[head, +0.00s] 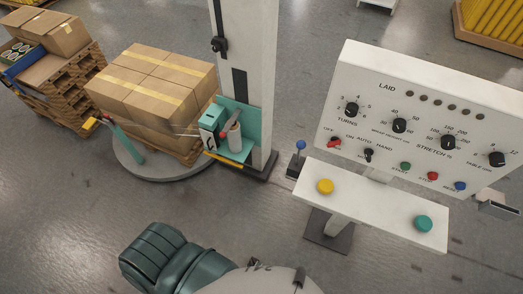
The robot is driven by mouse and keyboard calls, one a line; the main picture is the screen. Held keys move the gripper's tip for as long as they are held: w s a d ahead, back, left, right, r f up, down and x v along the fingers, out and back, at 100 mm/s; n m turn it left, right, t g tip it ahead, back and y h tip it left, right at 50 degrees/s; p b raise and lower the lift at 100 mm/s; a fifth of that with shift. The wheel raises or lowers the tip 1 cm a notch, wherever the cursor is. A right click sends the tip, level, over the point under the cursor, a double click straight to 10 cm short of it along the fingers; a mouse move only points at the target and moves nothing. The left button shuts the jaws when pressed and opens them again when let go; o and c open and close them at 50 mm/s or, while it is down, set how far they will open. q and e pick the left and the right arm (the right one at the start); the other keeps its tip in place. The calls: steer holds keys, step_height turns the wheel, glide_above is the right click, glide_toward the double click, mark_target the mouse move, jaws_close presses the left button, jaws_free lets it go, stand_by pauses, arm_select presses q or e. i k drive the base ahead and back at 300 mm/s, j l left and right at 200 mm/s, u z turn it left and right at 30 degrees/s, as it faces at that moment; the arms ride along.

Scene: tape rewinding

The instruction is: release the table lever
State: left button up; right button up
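A small lever with a blue ball knob (300,145) stands on a dark base at the left end of the console. It looks close to upright. Another lever-like teal post with a yellow end (90,125) stands at the left edge of the round turntable (150,180). I cannot tell from this view which of them is the table lever. Neither of my grippers shows in the head view, and nothing is seen touching either lever. Dark ribbed and pale parts of my own body show at the bottom.
The console has a white control panel (420,95) with knobs and switches, and a lower shelf with yellow (325,186) and teal (423,223) buttons. Taped boxes (155,85) stand on the turntable beside a white column (250,60). Open grey floor lies in front.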

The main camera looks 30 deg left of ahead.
mark_target(301, 145)
steer(key=u, duration=0.5)
steer(key=z, duration=0.5)
steer(key=i+j+z, duration=0.15)
steer(key=j+z, duration=0.35)
steer(key=j, duration=0.15)
steer(key=j+z, duration=0.5)
steer(key=j, duration=0.2)
steer(key=j+z, duration=0.15)
steer(key=j, duration=1.55)
steer(key=k, duration=0.05)
